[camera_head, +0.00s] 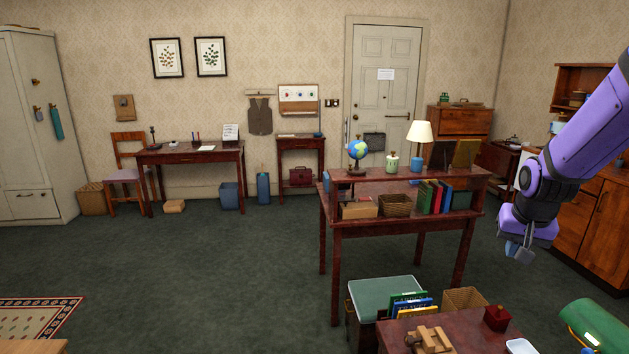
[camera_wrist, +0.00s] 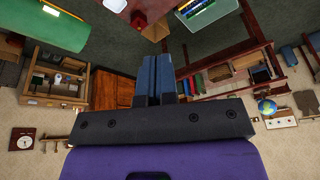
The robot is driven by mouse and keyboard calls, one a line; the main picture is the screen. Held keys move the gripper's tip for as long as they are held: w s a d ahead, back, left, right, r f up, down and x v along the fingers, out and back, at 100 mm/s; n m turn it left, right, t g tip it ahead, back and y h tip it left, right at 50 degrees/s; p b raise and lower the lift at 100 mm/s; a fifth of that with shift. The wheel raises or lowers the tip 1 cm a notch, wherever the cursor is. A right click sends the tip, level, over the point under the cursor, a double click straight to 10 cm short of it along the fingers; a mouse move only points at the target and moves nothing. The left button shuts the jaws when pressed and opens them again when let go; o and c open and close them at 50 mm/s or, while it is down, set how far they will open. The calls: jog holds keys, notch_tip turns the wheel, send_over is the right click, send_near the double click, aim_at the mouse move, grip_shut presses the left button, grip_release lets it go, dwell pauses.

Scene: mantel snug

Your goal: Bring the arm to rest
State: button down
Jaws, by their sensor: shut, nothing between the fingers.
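My purple arm reaches in from the right edge of the head view. My gripper (camera_head: 519,252) hangs at its end, pointing down, above the floor to the right of the two-tier table (camera_head: 400,227). In the wrist view my gripper (camera_wrist: 158,62) shows its two dark blue fingers side by side, shut, with nothing between them. No object touches the gripper in either view. The fingertips are small and partly shaded in the head view.
A low table (camera_head: 400,335) with wooden items and a red box (camera_head: 496,317) stands at the front. A green rounded object (camera_head: 597,325) lies at lower right. Wooden cabinets (camera_head: 590,220) stand behind my arm. Open carpet (camera_head: 230,270) fills the left and middle.

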jog(key=s+a+r+n, duration=0.1)
jog(key=s+a+r, duration=0.3)
jog(key=s, duration=0.3)
jog(key=s+a+r+n+t, duration=0.1)
jog(key=s+a+r+n, duration=0.1)
jog(key=s+a+r, duration=0.3)
jog(key=s+a+r+n+y, duration=0.1)
jog(key=s+a+r, duration=0.3)
jog(key=s, duration=0.6)
notch_tip(320, 180, up, 2)
jog(key=shift+s+a+r+n+t, duration=0.1)
jog(key=shift+s+a+n+t, duration=0.2)
jog(key=shift+n, duration=0.4)
jog(key=shift+d, duration=0.2)
